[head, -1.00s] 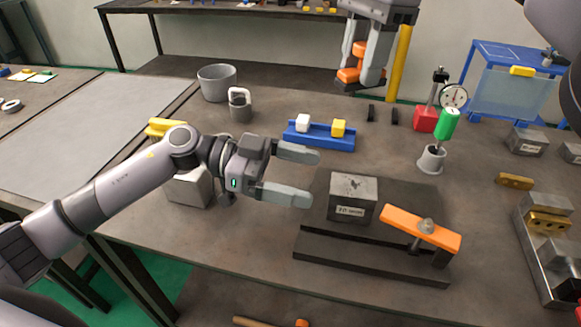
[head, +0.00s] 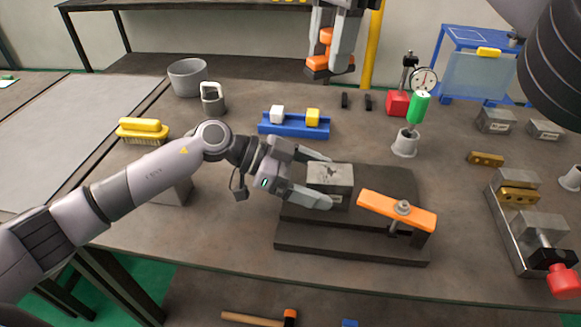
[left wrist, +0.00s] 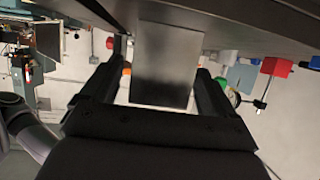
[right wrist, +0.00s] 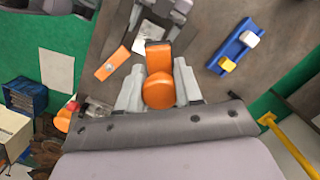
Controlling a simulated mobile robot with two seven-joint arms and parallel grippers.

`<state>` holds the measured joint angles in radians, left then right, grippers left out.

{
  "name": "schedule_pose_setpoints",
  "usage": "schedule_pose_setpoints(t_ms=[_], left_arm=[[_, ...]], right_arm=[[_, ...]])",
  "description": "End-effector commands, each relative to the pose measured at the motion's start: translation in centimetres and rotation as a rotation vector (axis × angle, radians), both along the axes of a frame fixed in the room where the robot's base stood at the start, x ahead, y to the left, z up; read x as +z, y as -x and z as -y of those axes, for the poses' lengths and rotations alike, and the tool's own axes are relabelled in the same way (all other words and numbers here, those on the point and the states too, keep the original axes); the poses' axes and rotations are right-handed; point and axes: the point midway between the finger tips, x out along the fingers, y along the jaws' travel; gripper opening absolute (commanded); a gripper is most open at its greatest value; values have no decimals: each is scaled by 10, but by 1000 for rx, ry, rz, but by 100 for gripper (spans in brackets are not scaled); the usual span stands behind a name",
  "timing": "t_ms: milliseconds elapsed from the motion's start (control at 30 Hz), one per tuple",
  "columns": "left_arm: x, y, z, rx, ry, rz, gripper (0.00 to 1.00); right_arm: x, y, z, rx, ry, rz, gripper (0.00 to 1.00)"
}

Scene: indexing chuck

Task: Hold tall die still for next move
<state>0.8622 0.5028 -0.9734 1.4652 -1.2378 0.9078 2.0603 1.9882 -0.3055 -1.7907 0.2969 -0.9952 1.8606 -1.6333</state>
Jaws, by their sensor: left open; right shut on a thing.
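The tall die, taken to be the grey metal block (head: 328,174) with a label on its front, stands on a dark stepped plate (head: 350,253). My left gripper (head: 331,181) is open, with one finger along the far side of the block and one along the near side. In the left wrist view the block (left wrist: 162,65) sits between the two fingers, with gaps showing beside it. My right gripper (head: 333,62) is shut on an orange piece (right wrist: 158,88) with a round end, held up at the back, away from the block.
An orange clamp bar (head: 395,210) with a bolt sits just right of the block. Behind are a blue holder (head: 293,129) with white and yellow pieces, a green-handled tool (head: 419,107) and a dial gauge (head: 424,79). A yellow brush (head: 143,127) lies left, behind my left arm.

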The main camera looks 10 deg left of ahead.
Motion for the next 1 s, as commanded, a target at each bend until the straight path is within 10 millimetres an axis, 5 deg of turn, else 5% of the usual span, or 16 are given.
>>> schedule_pose_setpoints(t_ms=[200,567,833,867,900,1000], left_arm=[[-9,-1,20,-1,0,-1,88],[-10,-1,23,1,-1,-1,85],[-10,-1,23,1,-1,-1,0],[-10,-1,23,1,-1,-1,0],[-10,-1,23,1,0,-1,60],[-10,-1,23,1,0,-1,27]], right_arm=[[0,0,0,0,0,0,10],[0,0,0,0,0,0,10],[0,0,0,0,0,0,10],[0,0,0,0,0,0,10],[0,0,0,0,0,0,10],[0,0,0,0,0,0,10]])
